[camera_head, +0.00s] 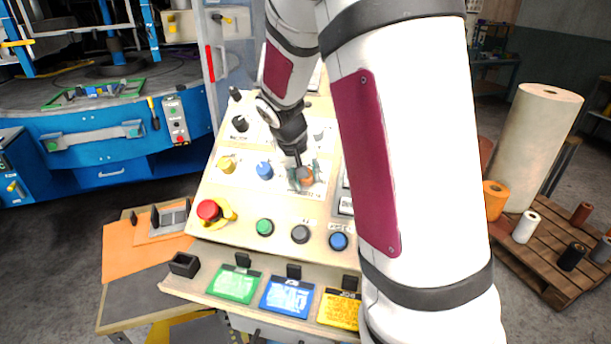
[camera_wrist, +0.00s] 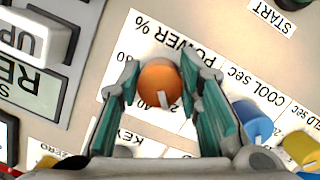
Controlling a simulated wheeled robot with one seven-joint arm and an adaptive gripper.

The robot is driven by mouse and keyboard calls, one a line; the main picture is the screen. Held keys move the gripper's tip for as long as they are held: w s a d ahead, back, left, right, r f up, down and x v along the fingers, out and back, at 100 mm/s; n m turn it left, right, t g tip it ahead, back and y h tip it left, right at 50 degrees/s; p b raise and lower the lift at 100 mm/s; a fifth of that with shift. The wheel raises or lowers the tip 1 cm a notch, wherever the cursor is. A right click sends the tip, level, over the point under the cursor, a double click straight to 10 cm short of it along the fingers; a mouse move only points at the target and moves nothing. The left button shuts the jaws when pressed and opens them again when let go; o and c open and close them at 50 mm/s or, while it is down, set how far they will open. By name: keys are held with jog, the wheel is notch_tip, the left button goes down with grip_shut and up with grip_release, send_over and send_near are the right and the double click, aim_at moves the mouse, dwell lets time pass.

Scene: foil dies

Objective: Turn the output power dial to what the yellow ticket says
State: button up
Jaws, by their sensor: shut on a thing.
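The output power dial is an orange knob (camera_wrist: 160,82) with a pale pointer mark, on a white scale plate lettered "POWER %" in the wrist view. It also shows in the head view (camera_head: 306,175) at the middle of the sloped panel. My gripper (camera_wrist: 162,88) has its green-padded fingers on both sides of the knob and is shut on it; in the head view my gripper (camera_head: 303,172) reaches down onto it. The fingers cover much of the scale. The yellow ticket (camera_head: 340,311) stands on the ledge at the front, partly behind my arm; its writing is too small to read.
A blue knob (camera_head: 265,170) and a yellow knob (camera_head: 227,164) sit left of the dial. A red emergency button (camera_head: 209,210) and green, grey and blue buttons lie in front. Green (camera_head: 235,284) and blue (camera_head: 287,297) tickets stand beside the yellow one. My arm hides the panel's right side.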

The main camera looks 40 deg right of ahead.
jog(key=shift+n, duration=0.3)
dwell(0.4)
jog(key=o, duration=1.1)
jog(key=shift+o, duration=0.2)
jog(key=v, duration=1.2)
jog(key=shift+a, duration=0.1)
